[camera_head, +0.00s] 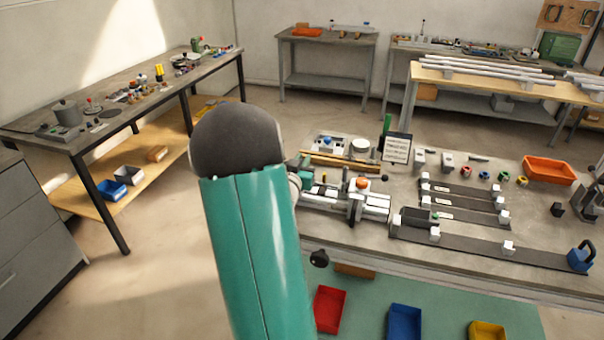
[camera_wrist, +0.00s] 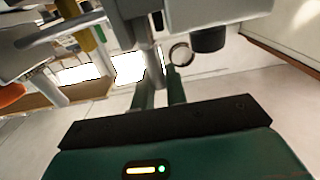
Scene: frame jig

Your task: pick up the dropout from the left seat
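The frame jig (camera_head: 345,203), with grey rails and a block topped by an orange knob, stands on the bench right of my arm. I cannot single out the dropout or the left seat in the head view. My arm hides my gripper there. In the wrist view, the two dark green fingers of my gripper (camera_wrist: 161,82) stand apart, with a gap between them. Grey metal jig parts (camera_wrist: 190,14) are just beyond the fingertips. A small ring (camera_wrist: 180,54) shows near the right fingertip; I cannot tell whether it belongs to the dropout.
Dark strips with white blocks (camera_head: 465,202) lie to the right on the bench. An orange bin (camera_head: 549,170) is at its back right. A white card (camera_head: 397,148) stands behind the jig. Red (camera_head: 329,309) and blue (camera_head: 405,321) bins sit below the front edge.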

